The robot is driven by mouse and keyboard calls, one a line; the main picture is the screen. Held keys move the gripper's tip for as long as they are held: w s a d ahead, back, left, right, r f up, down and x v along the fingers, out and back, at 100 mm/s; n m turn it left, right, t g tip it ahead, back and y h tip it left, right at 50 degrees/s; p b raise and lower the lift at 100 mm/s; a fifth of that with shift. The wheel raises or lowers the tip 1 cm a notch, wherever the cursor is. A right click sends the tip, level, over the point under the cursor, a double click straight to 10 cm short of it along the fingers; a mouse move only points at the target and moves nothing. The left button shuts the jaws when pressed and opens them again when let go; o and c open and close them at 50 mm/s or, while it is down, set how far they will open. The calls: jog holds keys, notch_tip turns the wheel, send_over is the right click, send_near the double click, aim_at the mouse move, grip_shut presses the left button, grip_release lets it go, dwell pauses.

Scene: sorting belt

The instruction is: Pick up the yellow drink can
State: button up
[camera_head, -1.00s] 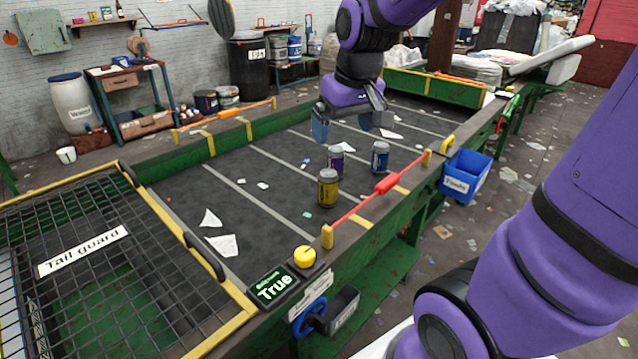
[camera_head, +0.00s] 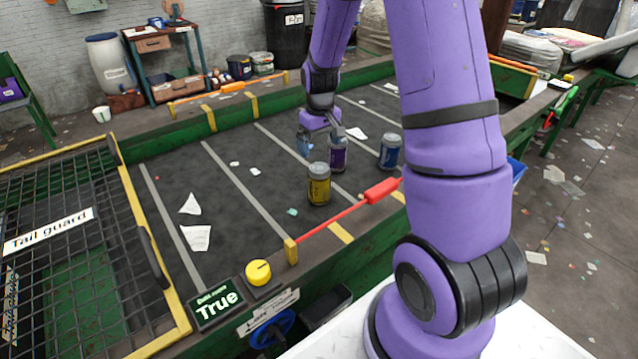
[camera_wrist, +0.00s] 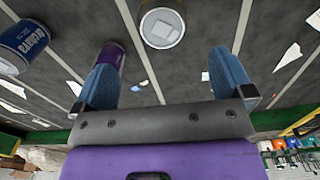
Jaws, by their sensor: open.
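The yellow drink can (camera_head: 319,184) stands upright on the dark belt in the head view. In the wrist view its pale top (camera_wrist: 162,27) shows at the upper middle, beyond and between the fingertips. A purple can (camera_head: 338,155) stands just behind it, close to my gripper (camera_head: 321,142); in the wrist view the purple can (camera_wrist: 112,58) is partly hidden by the left finger. A blue can (camera_head: 389,152) stands to the right. In the wrist view my gripper (camera_wrist: 165,70) is open, its blue fingers wide apart with nothing between them.
A red-handled bar (camera_head: 382,190) runs along the near belt edge, by the yellow can. A yellow button (camera_head: 258,272) and a "True" sign (camera_head: 217,304) sit at that edge. The tail guard cage (camera_head: 60,270) is at left. Paper scraps lie on the belt.

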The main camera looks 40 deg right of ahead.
aim_at(318, 167)
notch_tip(318, 167, down, 10)
jog(key=shift+w+a+f, duration=0.1)
jog(key=shift+a+f, duration=0.05)
jog(key=shift+f, duration=0.1)
jog(key=c, duration=1)
jog(key=shift+r, duration=0.15)
